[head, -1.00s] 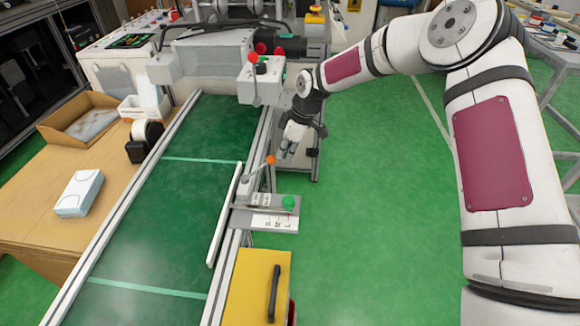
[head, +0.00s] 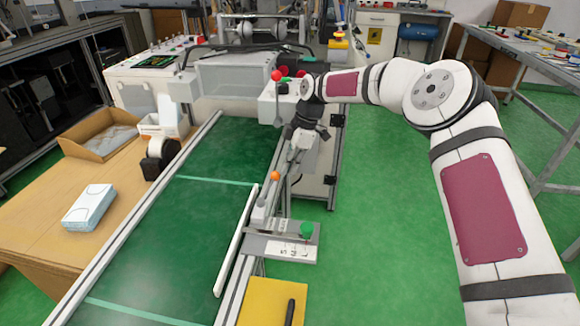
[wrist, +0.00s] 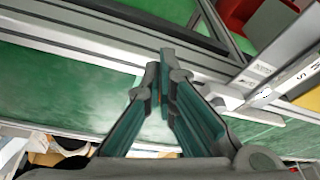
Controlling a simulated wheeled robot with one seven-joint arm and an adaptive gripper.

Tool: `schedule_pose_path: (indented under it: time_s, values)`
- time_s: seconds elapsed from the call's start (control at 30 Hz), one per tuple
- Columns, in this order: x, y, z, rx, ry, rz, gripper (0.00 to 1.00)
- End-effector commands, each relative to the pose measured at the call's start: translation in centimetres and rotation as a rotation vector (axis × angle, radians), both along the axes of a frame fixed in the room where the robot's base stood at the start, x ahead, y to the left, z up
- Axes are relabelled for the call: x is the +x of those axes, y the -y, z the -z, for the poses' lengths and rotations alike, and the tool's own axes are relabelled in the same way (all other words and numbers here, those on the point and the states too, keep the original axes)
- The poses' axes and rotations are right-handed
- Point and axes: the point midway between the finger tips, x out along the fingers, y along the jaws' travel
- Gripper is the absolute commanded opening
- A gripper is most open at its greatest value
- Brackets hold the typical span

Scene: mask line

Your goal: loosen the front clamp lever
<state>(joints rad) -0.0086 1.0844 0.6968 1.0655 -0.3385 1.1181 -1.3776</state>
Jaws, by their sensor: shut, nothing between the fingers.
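A lever with an orange ball knob (head: 275,176) stands at the right edge of the green conveyor, by the white guide rail (head: 237,240). I take it for the front clamp lever. A second lever with a red ball (head: 277,75) is farther back on the grey machine head. My gripper (head: 292,168) hangs just right of the orange knob, pointing down; I cannot tell whether it touches the lever. In the wrist view my gripper (wrist: 166,58) has its fingers together with nothing between them.
A grey bracket plate with a green knob (head: 306,230) juts out at the conveyor's right side. A yellow box (head: 270,300) stands in front of it. Cartons and a tissue box (head: 89,207) lie on the left table. Green floor is clear at right.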

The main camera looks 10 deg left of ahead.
Motion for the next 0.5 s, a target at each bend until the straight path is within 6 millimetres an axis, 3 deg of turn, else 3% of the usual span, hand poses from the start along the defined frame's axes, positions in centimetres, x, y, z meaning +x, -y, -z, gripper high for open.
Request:
schedule_pose_path:
  time_s: [0.5]
  values:
    - [-1.5, 0.0, 0.0, 0.0, 0.001, 0.001, 0.0]
